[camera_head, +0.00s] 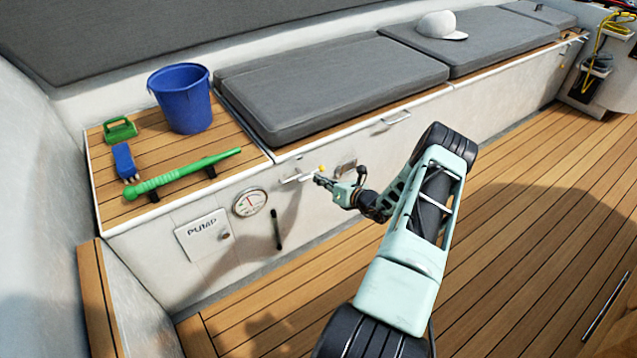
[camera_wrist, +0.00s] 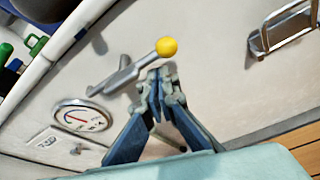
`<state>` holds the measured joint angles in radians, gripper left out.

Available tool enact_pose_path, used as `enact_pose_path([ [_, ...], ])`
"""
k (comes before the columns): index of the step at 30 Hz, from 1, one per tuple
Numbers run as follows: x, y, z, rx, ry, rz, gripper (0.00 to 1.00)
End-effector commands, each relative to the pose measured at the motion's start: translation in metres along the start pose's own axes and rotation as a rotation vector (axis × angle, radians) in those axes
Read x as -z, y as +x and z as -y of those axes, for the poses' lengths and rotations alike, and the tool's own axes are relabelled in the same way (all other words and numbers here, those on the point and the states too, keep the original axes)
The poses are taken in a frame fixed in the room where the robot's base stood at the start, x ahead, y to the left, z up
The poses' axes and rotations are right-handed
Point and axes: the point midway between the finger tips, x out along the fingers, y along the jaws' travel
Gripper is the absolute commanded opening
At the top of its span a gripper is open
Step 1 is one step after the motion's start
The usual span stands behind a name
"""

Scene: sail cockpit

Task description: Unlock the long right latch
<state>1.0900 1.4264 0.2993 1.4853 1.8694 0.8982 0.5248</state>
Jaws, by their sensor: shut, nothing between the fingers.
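My gripper (camera_head: 320,180) is shut and empty in front of the white locker front. In the wrist view its fingertips (camera_wrist: 160,76) are together, just below the yellow ball of a grey lever (camera_wrist: 124,76). I cannot tell whether they touch it. The lever (camera_head: 297,178) also shows in the head view, with its bar pointing left. A long, thin metal latch or handle (camera_head: 397,119) is on the front under the bench cushion, farther right. I cannot tell which of these fittings is the long right latch.
A chrome bracket (camera_wrist: 288,28) is on the front right of the lever. A round gauge (camera_head: 249,202) and a PUMP panel (camera_head: 203,234) are to its left.

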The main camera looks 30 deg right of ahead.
Motion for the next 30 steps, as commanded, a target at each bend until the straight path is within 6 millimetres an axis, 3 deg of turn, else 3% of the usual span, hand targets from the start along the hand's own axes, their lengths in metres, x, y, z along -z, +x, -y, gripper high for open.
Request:
enact_pose_path([
  [22,-0.007,-0.001,0.000,-0.001,-0.001,0.009,0.00],
  [30,0.019,0.005,0.010,-0.005,-0.001,0.003,0.00],
])
